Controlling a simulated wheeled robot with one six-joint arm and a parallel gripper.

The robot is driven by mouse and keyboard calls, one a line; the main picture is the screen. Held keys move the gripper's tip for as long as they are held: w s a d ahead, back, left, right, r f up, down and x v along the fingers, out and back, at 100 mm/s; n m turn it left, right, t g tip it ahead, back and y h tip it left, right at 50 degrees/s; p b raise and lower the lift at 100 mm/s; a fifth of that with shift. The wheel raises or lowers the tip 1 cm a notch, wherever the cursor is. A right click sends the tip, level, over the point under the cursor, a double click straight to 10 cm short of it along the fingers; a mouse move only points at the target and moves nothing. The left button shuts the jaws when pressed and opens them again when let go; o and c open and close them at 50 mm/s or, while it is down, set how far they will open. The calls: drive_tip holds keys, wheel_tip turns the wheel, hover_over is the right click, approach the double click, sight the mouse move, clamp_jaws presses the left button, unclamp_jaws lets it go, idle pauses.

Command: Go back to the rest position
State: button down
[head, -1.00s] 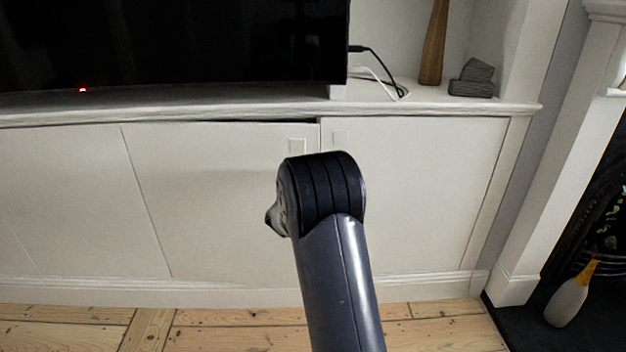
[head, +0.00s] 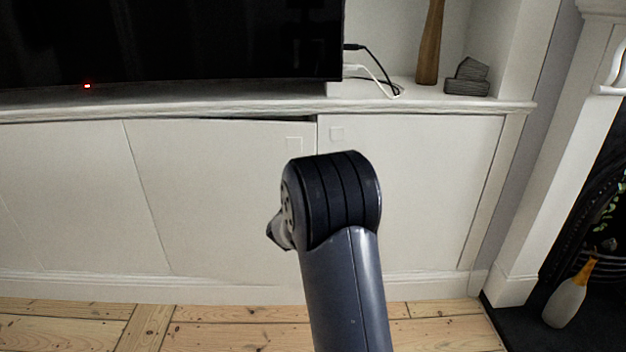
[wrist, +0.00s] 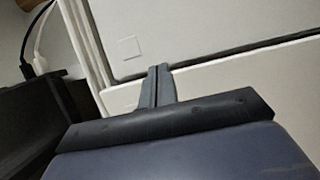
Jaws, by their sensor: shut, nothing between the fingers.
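My gripper shows in the wrist view (wrist: 160,82), with its two fingers together and nothing between them. It points toward the white cabinet doors (wrist: 180,35). In the head view my arm rises from the bottom, right of centre, in front of the cabinet doors (head: 225,200). Most of the gripper is hidden there behind the arm's dark joint; only a small grey part shows at its left. I cannot tell the distance between the fingers and the doors.
A black television (head: 170,40) stands on the cabinet top (head: 200,105). Cables (head: 375,70), a wooden vase (head: 429,45) and a grey stacked ornament (head: 467,78) are to its right. A fireplace with a bottle-shaped object (head: 567,300) is at far right. Bare floorboards (head: 240,325) lie below.

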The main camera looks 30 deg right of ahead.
drive_tip(key=s+d, duration=0.1)
drive_tip(key=s, duration=0.5)
drive_tip(key=shift+d, duration=0.2)
drive_tip(key=shift+w, duration=0.2)
drive_tip(key=w+a, duration=0.1)
drive_tip(key=w, duration=1)
drive_tip(key=shift+w+p, duration=0.2)
drive_tip(key=shift+p, duration=0.15)
drive_tip(key=shift+s+a+f, duration=0.1)
